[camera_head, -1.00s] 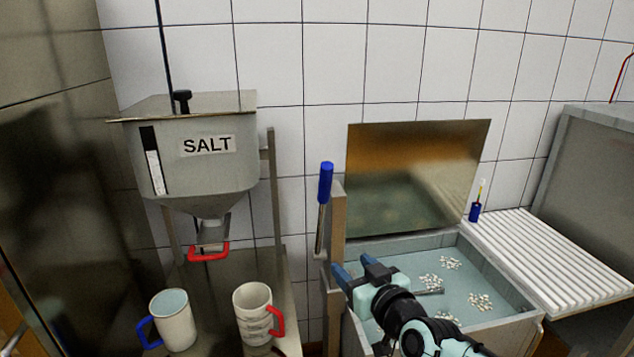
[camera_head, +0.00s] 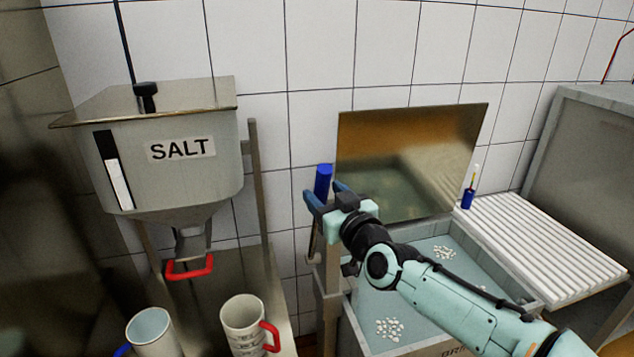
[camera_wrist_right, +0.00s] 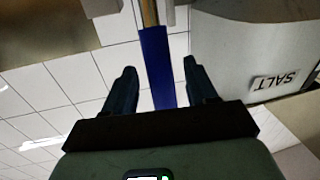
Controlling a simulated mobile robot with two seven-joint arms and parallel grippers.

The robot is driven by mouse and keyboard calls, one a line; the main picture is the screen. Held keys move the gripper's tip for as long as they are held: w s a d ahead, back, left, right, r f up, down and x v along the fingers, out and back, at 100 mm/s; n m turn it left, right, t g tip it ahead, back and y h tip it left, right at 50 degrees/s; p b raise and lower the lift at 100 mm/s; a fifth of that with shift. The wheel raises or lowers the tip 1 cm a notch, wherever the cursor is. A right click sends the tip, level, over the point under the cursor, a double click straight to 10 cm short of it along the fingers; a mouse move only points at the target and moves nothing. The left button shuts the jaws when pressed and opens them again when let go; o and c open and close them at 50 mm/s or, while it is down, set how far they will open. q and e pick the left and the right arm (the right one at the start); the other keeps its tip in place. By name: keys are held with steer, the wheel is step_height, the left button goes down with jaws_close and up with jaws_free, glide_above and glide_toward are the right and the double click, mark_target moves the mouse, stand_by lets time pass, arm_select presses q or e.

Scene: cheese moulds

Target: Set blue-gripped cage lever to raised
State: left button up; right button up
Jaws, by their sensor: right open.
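The blue-gripped lever (camera_head: 323,178) stands roughly upright beside the basin's left post, its blue grip at the top. My right gripper (camera_head: 322,193) is open at the lower part of the blue grip, partly hiding it. In the right wrist view, the blue grip (camera_wrist_right: 157,65) lies between the two spread fingers (camera_wrist_right: 159,70), with a gap on each side. The metal rod below the grip is mostly hidden by my gripper in the head view. My left gripper is not in view.
A salt hopper (camera_head: 190,178) with a red handle (camera_head: 190,268) stands at left, two mugs (camera_head: 243,320) below it. A basin (camera_head: 420,252) with white curds lies under my right arm. A tilted metal panel (camera_head: 400,150) is close to the lever's right; a ribbed white board (camera_head: 540,245) is farther right.

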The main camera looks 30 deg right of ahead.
steer(key=shift+w+d, duration=0.15)
steer(key=shift+w, duration=1.85)
jaws_close()
